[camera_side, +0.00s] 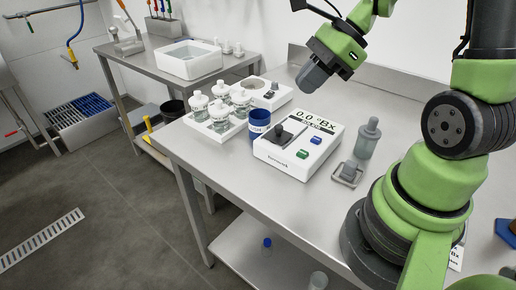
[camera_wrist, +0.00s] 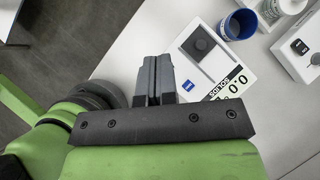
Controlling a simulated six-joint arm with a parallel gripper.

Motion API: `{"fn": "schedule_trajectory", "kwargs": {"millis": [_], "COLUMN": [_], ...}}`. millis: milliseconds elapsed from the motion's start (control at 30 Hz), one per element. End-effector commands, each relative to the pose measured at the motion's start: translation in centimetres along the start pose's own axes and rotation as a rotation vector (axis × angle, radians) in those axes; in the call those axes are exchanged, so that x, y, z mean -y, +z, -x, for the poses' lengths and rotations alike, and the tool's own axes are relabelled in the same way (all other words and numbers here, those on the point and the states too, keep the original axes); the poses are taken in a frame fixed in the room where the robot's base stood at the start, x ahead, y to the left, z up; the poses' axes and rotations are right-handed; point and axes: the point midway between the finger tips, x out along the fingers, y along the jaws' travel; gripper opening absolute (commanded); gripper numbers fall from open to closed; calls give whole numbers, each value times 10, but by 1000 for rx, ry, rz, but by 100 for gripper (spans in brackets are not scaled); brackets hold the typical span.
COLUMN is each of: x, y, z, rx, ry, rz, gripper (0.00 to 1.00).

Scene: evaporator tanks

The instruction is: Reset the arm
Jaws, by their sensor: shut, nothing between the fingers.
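My gripper (camera_side: 313,77) hangs above the steel table in the side view, over the area behind the refractometer. Its fingers (camera_wrist: 154,78) are closed together with nothing between them in the wrist view. The white refractometer (camera_side: 299,150) on the table reads 0.0 °Bx, and its dark sample lid looks down. In the wrist view the refractometer (camera_wrist: 212,62) lies just beyond the fingers, partly hidden by my gripper. My gripper touches nothing.
A blue cup (camera_side: 259,125) stands left of the refractometer, beside a white tray with several bottles (camera_side: 220,104). A white basin (camera_side: 188,60) sits on the far table.

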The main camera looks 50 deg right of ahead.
Motion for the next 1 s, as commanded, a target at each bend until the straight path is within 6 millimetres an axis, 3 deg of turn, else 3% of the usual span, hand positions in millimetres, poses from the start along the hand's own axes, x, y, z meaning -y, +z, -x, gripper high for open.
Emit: {"fn": "schedule_trajectory", "kwargs": {"millis": [33, 200, 400, 500, 700, 1000], "x": [-13, -57, -100, -113, -123, -124], "y": [17, 51, 68, 70, 70, 70], "z": [7, 29, 58, 69, 80, 81], "rx": [-30, -135, -257, -309, -370, -377], "ry": [3, 12, -32, -66, -110, -112], "rz": [195, 831, 1507, 1749, 1981, 1998], "gripper": [0, 0, 0, 0, 0, 0]}}
